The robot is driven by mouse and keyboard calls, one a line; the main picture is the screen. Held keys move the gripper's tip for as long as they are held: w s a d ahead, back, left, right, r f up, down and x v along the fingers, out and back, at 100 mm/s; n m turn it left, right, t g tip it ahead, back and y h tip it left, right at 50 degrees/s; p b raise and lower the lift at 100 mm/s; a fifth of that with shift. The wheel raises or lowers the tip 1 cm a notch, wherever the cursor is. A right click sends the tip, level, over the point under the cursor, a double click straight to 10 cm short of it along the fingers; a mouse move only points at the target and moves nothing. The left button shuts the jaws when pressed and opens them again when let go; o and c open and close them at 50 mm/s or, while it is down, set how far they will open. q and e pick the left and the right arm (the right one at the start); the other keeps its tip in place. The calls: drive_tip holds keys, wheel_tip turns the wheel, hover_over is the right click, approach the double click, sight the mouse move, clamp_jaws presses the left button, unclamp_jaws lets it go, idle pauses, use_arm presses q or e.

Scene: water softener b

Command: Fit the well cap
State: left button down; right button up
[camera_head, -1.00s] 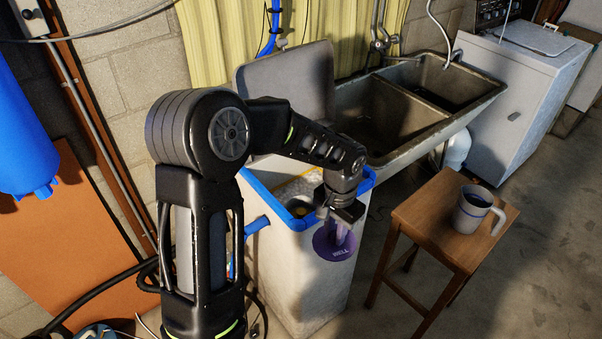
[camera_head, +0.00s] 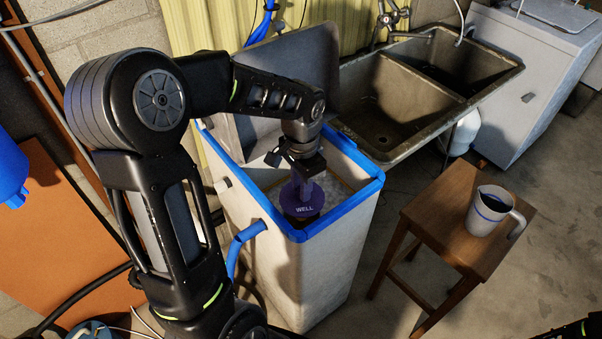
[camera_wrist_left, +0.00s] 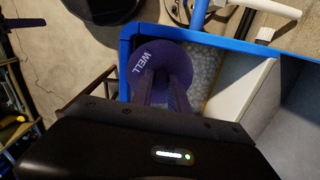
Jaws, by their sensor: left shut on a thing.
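The purple well cap (camera_head: 304,206), a round disc lettered "WELL", is held over the open top of the softener tank (camera_head: 300,275). My left gripper (camera_head: 303,182) is shut on the cap, above or just inside the blue-rimmed opening. In the left wrist view the cap (camera_wrist_left: 135,68) sits beyond my left fingers (camera_wrist_left: 160,90), near a corner of the blue rim (camera_wrist_left: 250,46). White salt pellets (camera_wrist_left: 203,68) show beside it inside the tank. The well's opening is not seen in either view; the cap and arm may hide it.
A grey lid (camera_head: 305,65) stands raised behind the tank. A stone sink (camera_head: 400,110) stands behind right. A wooden stool (camera_head: 430,215) with a jug (camera_head: 488,212) stands right. A blue elbow pipe (camera_head: 245,240) juts from the tank's left side.

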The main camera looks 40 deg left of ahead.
sight(301, 204)
use_arm(q)
drive_tip(key=shift+w+a+f, duration=0.15)
drive_tip(key=shift+w+f, duration=0.1)
drive_tip(key=shift+f, duration=0.25)
drive_tip(key=shift+s, duration=0.1)
drive_tip(key=shift+r, duration=0.1)
wheel_tip(301, 204, down, 5)
drive_tip(key=b, duration=0.3)
drive_tip(key=shift+r+b, duration=0.15)
drive_tip(key=shift+b, duration=0.2)
drive_tip(key=shift+r, duration=0.1)
drive_tip(key=shift+f, duration=0.2)
idle(0.4)
drive_tip(key=shift+f+b, duration=0.65)
drive_tip(key=shift+f, duration=0.15)
